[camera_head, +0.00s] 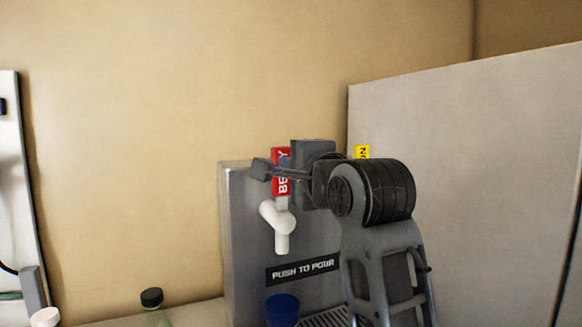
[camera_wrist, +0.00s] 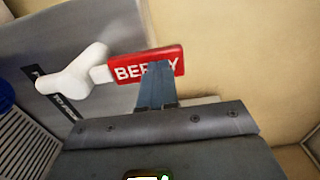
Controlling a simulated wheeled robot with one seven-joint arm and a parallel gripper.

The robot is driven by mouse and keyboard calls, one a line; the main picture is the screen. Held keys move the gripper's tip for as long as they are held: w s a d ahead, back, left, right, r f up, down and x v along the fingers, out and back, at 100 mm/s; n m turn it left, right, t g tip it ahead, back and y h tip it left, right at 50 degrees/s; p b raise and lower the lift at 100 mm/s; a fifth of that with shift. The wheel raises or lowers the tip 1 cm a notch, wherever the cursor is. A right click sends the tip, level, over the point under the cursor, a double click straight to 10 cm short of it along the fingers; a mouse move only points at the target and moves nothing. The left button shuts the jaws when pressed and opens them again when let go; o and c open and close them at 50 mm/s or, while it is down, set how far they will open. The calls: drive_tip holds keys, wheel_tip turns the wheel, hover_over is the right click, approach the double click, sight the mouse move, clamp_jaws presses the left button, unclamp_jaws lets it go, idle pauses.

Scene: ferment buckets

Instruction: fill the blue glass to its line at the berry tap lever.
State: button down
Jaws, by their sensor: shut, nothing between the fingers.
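The red berry tap lever (camera_head: 281,184) stands above a white spout (camera_head: 280,232) on the grey dispenser's front. It also shows in the wrist view (camera_wrist: 130,68), with its lettering partly covered by my fingers. My gripper (camera_head: 262,170) is shut and empty, its fingertips over the lever's face; I cannot tell whether they touch it. In the wrist view my gripper (camera_wrist: 160,68) overlaps the lever's lettered part. The blue glass (camera_head: 282,309) is below the spout, its lower part cut off by the frame edge. I cannot see its line or level, and no stream shows.
The dispenser (camera_head: 240,250) carries a "PUSH TO POUR" label (camera_head: 303,269) and has a slotted drip tray (camera_head: 328,318). A large pale panel (camera_head: 480,180) stands close on the right. A black-capped bottle (camera_head: 152,298) is at lower left.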

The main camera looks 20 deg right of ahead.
sight(281, 195)
drive_tip(key=w+p, duration=0.1)
drive_tip(key=w+r+p, duration=0.1)
drive_tip(key=w, duration=0.1)
drive_tip(key=shift+w+r, duration=0.1)
drive_tip(key=shift+w, duration=0.55)
idle(1.5)
drive_tip(key=shift+w+f, duration=0.1)
drive_tip(key=shift+f, duration=0.25)
idle(2.3)
